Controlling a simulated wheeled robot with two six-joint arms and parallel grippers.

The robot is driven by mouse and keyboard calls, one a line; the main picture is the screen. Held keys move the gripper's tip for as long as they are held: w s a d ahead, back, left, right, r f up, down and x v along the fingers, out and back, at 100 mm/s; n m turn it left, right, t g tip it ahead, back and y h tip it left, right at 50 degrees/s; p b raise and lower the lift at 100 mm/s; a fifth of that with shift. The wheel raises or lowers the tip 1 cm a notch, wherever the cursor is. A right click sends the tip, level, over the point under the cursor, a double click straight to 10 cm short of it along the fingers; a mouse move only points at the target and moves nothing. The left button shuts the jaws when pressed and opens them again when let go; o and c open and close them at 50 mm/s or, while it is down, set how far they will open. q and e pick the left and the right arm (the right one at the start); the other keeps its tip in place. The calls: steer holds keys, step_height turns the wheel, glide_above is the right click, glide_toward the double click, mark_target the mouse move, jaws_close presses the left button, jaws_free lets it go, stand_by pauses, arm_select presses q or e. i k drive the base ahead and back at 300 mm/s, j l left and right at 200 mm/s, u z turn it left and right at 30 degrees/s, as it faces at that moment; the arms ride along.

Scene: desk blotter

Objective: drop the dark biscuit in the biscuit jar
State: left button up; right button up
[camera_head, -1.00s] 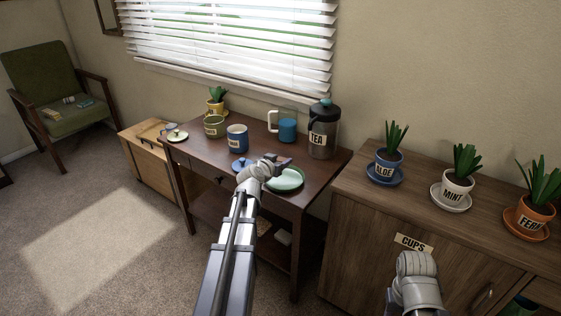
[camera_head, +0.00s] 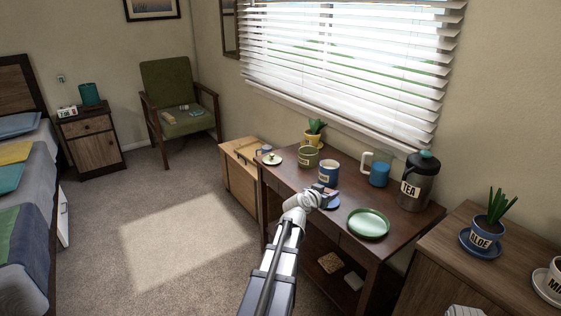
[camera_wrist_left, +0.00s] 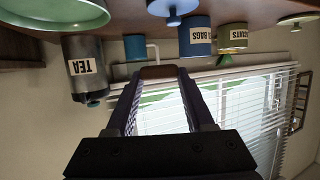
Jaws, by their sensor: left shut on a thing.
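My left gripper (camera_head: 326,192) is over the dark brown side table, in front of the blue jar. In the left wrist view, which is upside down, its two fingers are shut on the dark biscuit (camera_wrist_left: 158,72), a brown piece at the fingertips. The biscuit is too small to make out in the head view. The biscuit jar (camera_head: 308,157) is olive green, open on top, behind and left of the gripper. It also shows in the wrist view (camera_wrist_left: 232,38), with part of its label. The gripper is apart from it. My right gripper is out of view.
The blue tea bags jar (camera_head: 328,173) stands right of the biscuit jar. A blue lid (camera_head: 332,203) lies by my gripper, a pale lid (camera_head: 272,158) at the table's left end.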

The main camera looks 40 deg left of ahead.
mark_target(304, 163)
steer(key=u, duration=1.2)
steer(key=z, duration=0.75)
steer(key=i+j+z, duration=0.25)
steer(key=j+z, duration=0.2)
steer(key=i+j+z, duration=0.1)
steer(key=j+z, duration=0.15)
steer(key=j, duration=0.2)
steer(key=i+j, duration=0.1)
steer(key=j, duration=0.3)
steer(key=i+j, duration=0.1)
steer(key=j, duration=0.7)
steer(key=i+z, duration=0.05)
